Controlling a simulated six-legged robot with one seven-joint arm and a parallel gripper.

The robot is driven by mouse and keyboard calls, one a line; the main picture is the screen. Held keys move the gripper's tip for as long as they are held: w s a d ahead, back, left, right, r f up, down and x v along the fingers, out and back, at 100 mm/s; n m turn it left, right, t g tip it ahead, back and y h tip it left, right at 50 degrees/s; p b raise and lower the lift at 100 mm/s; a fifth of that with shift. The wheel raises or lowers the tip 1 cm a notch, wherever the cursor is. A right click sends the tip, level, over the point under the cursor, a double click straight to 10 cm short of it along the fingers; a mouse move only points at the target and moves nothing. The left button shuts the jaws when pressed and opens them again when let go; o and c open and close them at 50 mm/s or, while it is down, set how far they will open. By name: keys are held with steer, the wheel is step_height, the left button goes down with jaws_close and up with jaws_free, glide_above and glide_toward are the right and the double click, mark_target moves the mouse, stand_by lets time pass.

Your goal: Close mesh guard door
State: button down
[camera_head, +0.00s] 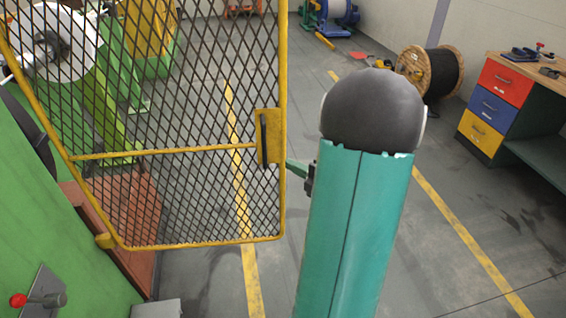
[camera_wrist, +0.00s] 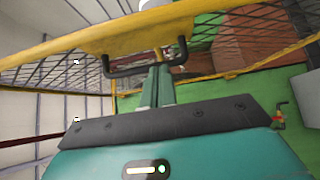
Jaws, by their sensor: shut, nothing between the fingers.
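The mesh guard door (camera_head: 180,150) has a yellow frame and dark diamond mesh. In the head view it fills the upper left and stands swung out from the green machine. A yellow plate (camera_head: 275,120) on its free edge carries a black handle (camera_head: 263,140). In the wrist view the bracket-shaped handle (camera_wrist: 125,71) sits under the yellow plate (camera_wrist: 135,32). My gripper (camera_wrist: 158,72) is shut and empty, its teal fingers reaching up to the handle bar. Whether they touch it I cannot tell. In the head view my teal arm mostly hides the gripper.
The green machine (camera_head: 55,215) is at left, with a red-knobbed lever (camera_head: 38,300) at its lower corner. A drawer bench (camera_head: 500,95) and a black cable reel (camera_head: 440,72) stand at upper right. The grey floor between the door and bench is mostly clear.

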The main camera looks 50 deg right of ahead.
mark_target(273, 154)
steer(key=w, duration=0.8)
steer(key=shift+a, duration=0.3)
steer(key=shift+d, duration=0.1)
